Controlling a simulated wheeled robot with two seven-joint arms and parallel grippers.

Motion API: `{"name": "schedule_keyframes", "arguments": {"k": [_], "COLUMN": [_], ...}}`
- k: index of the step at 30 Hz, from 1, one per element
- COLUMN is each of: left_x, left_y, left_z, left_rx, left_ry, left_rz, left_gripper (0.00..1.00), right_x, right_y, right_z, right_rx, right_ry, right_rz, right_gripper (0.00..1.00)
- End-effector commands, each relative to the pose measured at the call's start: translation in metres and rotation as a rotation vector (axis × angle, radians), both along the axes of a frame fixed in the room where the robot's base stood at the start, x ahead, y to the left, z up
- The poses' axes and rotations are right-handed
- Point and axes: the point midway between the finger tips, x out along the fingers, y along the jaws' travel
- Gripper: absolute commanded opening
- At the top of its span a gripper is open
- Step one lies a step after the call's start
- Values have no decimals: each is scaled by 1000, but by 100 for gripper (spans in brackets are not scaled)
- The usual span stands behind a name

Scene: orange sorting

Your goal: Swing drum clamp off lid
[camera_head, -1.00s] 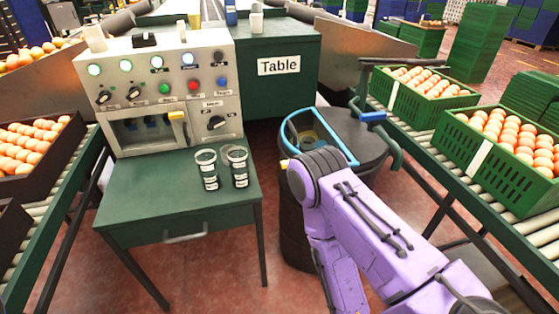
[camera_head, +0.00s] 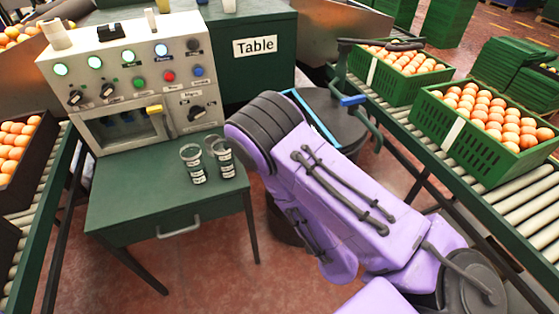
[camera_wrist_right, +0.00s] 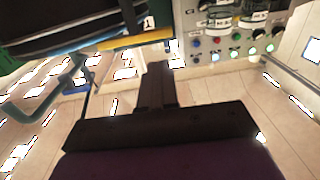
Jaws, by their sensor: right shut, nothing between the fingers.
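The drum (camera_head: 345,128), with its dark grey lid, stands right of the green desk. My purple right arm hides much of it. A blue band (camera_head: 318,118) crosses the lid. A short blue handle (camera_head: 353,100) and a curved teal bar are at its right; which part is the clamp is unclear. In the right wrist view, my right gripper (camera_wrist_right: 157,68) is shut and empty. A blue-grey curved bar (camera_wrist_right: 45,95) and a yellow strip (camera_wrist_right: 135,40) lie to its upper left, apart from it. My left gripper is not in view.
A control panel (camera_head: 135,70) and two labelled cups (camera_head: 222,158) stand on the green desk (camera_head: 130,205) at left. Green crates of orange balls (camera_head: 480,150) line the roller conveyor at right. A dark bar (camera_head: 380,44) rises behind the drum.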

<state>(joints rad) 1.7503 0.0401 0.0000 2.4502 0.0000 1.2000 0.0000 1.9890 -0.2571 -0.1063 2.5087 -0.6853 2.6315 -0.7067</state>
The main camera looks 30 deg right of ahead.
Motion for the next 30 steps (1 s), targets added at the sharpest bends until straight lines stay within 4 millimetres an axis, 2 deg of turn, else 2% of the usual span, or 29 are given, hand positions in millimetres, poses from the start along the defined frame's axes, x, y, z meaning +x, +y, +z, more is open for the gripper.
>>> {"name": "schedule_keyframes", "arguments": {"k": [1,10,12,19,24,30], "left_x": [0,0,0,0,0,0], "left_y": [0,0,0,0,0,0], "left_z": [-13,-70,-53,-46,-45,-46], "left_rx": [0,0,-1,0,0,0], "left_ry": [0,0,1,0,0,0], "left_rz": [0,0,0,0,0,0], "left_gripper": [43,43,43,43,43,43], "right_x": [9,60,75,112,122,122], "right_y": [-3,-12,-14,-22,-23,-23], "right_z": [-5,-9,2,0,-1,-1], "right_rx": [5,8,7,5,4,3], "right_ry": [-9,-11,-4,-1,0,1], "right_rz": [-6,-5,-3,-2,-1,0], "right_gripper": [0,0,0,0,0,0]}}
